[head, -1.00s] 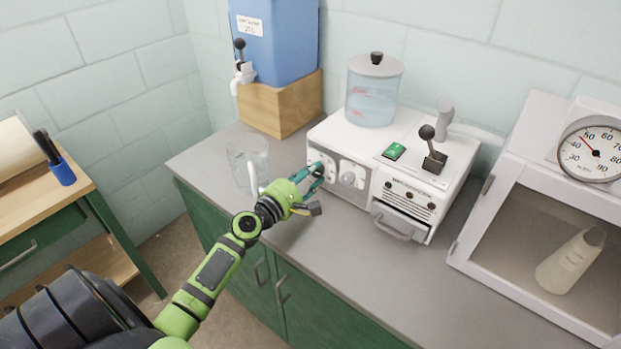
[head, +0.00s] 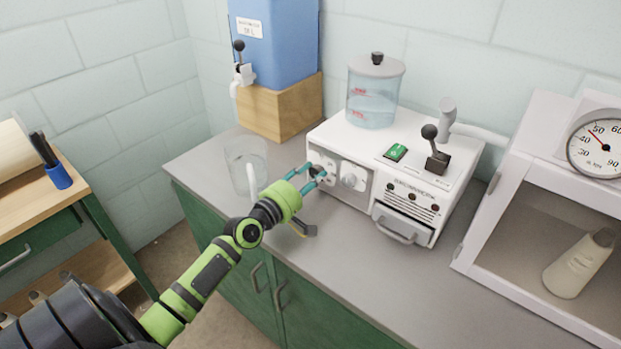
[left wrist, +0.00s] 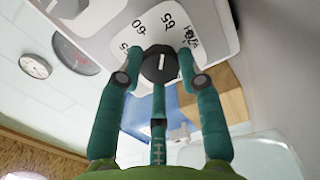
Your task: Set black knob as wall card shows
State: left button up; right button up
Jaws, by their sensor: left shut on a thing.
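The black knob (left wrist: 160,64) with a white pointer line sits on a white dial plate (left wrist: 150,22) in the left wrist view. The plate carries 55, 60, 65 and a word that is hard to read; the pointer line lies roughly toward the 65 side. My left gripper (head: 320,173) has teal fingers shut on the black knob, one on each side; a third finger reaches below it. In the head view the knob (head: 317,170) is a small dark shape between the fingers on the front of the white machine (head: 345,143). No wall card shows. My right gripper is not in view.
A light knob (head: 350,181) sits right of the black one. A glass jug (head: 240,165) stands close to my left arm. A blue water tank (head: 275,40) on a wooden block is behind. A white cabinet (head: 515,200) with a gauge stands right. The front counter is clear.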

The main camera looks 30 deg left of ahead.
pick_arm(q)
jog(key=shift+m, duration=0.6)
jog(key=o, duration=1.1)
jog(key=shift+a, duration=0.1)
jog(key=shift+o, duration=0.2)
jog(key=shift+s, duration=0.15)
jog(key=s, duration=0.7)
jog(key=s+a, duration=0.1)
jog(key=s, duration=0.3)
jog(key=shift+s, duration=0.35)
